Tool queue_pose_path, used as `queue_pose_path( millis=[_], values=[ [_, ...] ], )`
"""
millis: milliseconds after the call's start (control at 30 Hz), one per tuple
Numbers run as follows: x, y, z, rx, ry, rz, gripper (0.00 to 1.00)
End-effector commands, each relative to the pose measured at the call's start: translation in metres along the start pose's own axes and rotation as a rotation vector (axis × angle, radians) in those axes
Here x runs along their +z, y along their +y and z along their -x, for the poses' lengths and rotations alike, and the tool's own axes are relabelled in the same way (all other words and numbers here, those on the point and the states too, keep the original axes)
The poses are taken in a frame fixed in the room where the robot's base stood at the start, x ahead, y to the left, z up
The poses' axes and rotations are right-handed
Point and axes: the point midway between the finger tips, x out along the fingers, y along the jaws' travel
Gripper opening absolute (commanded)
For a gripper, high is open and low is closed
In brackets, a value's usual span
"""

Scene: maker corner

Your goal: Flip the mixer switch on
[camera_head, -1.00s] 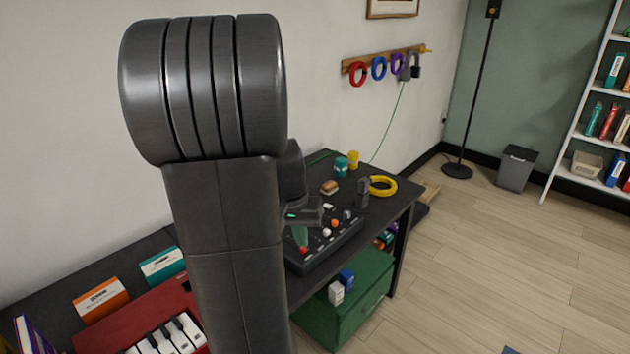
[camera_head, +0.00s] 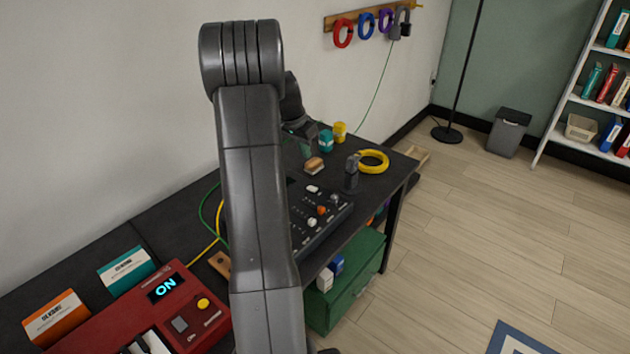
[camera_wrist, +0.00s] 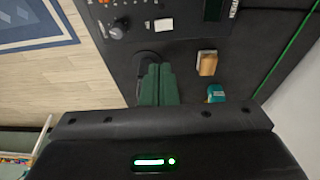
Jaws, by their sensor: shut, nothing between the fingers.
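The mixer (camera_head: 322,212), a black panel with white, orange and grey controls, sits on the dark desk. Part of it is hidden behind my arm in the head view. In the wrist view, the mixer (camera_wrist: 185,20) lies at the top, with a white control, an orange control, a grey knob and a dark display. I cannot tell which control is the switch or how it is set. My gripper (camera_wrist: 158,82) is shut and empty, its green fingers over the desk just off the mixer's edge. In the head view, my gripper (camera_head: 306,150) is beyond the mixer, near the wall.
A brown block (camera_head: 314,165), teal jar (camera_head: 326,142), yellow jar (camera_head: 339,132), dark upright object (camera_head: 352,174) and yellow ring (camera_head: 374,160) stand near the mixer. A red device (camera_head: 190,318) with a lit "ON" display is at lower left. The floor at right is mostly clear.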

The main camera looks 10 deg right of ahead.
Motion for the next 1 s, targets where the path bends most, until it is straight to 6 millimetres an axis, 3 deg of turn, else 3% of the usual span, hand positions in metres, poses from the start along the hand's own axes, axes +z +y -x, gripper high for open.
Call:
queue_pose_path(
  millis=[167, 333, 733, 1000],
  values=[
    [0.000, 0.000, -0.001, 0.000, -0.001, 0.001, 0.00],
    [0.001, 0.001, -0.016, 0.002, -0.003, 0.002, 0.00],
    [0.001, 0.001, -0.098, 0.003, -0.004, 0.003, 0.00],
    [0.010, 0.004, -0.132, 0.002, -0.002, 0.002, 0.00]
  ],
)
